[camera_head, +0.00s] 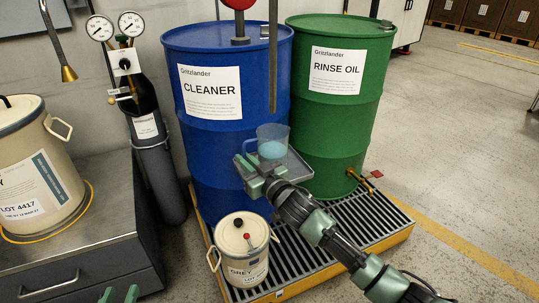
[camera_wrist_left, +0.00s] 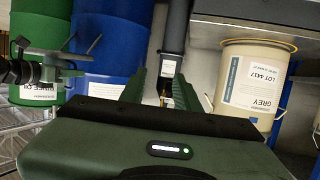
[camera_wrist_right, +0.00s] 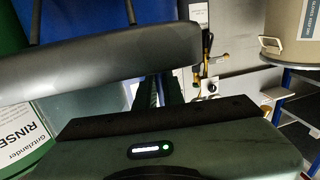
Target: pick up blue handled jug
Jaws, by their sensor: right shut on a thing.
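A clear jug (camera_head: 273,141) with pale blue in it is in front of the blue drum in the head view, upright, at about mid-height of the drum. My right gripper (camera_head: 252,168) is at the jug's lower left side and is shut on it. In the right wrist view the fingers (camera_wrist_right: 162,88) are close together, partly behind a large dark grey shape. My left gripper (camera_head: 119,294) is at the bottom edge, open and empty; its spread fingers also show in the left wrist view (camera_wrist_left: 160,92).
The blue CLEANER drum (camera_head: 232,115) and green RINSE OIL drum (camera_head: 335,120) stand on a grated pallet (camera_head: 350,224). A cream GREY pail (camera_head: 242,252) stands in front. A gas cylinder (camera_head: 158,165) and a bench (camera_head: 80,250) with a cream container (camera_head: 35,170) are left. Floor is clear right.

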